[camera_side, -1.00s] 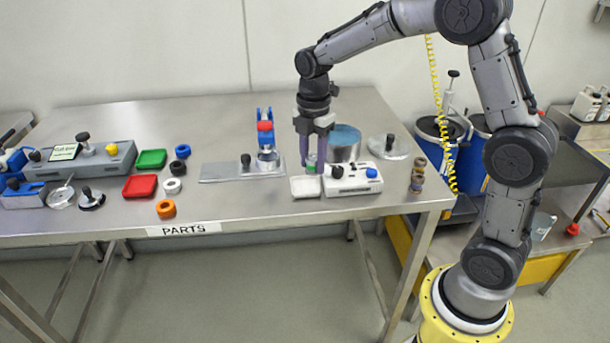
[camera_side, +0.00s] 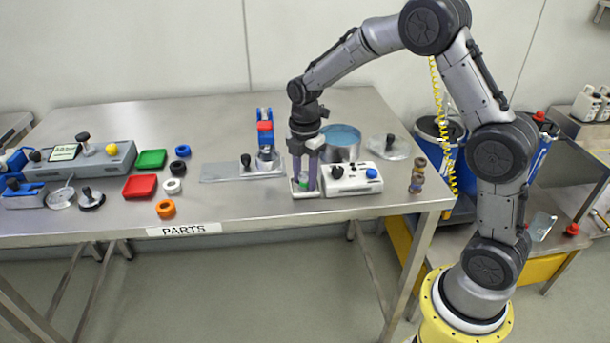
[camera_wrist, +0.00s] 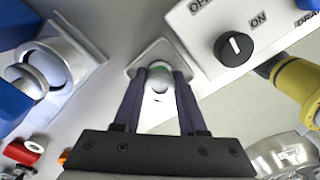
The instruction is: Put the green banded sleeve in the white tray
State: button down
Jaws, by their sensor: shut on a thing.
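The white tray (camera_side: 297,193) lies on the steel table just left of a white control box; its pale rim shows under the fingers in the wrist view (camera_wrist: 137,73). My gripper (camera_side: 305,186) points down over the tray. It is shut on the green banded sleeve (camera_side: 304,183), which shows as a white ring with a green edge between the fingertips in the wrist view (camera_wrist: 158,74). The sleeve is at tray level, within the rim as seen in both views. I cannot tell whether it touches the tray floor.
The white control box (camera_side: 350,179) with knobs stands close on the right. A metal fixture with a blue bracket (camera_side: 265,128) is behind left. A blue-topped round can (camera_side: 341,137) is behind. Red (camera_side: 140,186) and green (camera_side: 151,159) trays and several rings lie further left.

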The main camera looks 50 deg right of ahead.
aim_at(305, 174)
jog(key=c, duration=0.8)
grip_release()
jog(key=shift+o, duration=0.2)
notch_tip(305, 174, up, 12)
jog(key=s+a+r+m+t, duration=0.2)
jog(key=s+r+m, duration=0.25)
jog(key=s, duration=0.25)
jog(key=s+a+m+t, duration=0.1)
jog(key=s+m, duration=0.5)
jog(key=s, duration=0.3)
jog(key=s+a+f+m+t, duration=0.1)
jog(key=s+a+m+t, duration=0.1)
jog(key=s+m, duration=0.5)
jog(key=shift+s+f+t, duration=0.25)
jog(key=shift+s+t, duration=0.05)
jog(key=shift+s, duration=1.2)
jog(key=shift+m, duration=0.25)
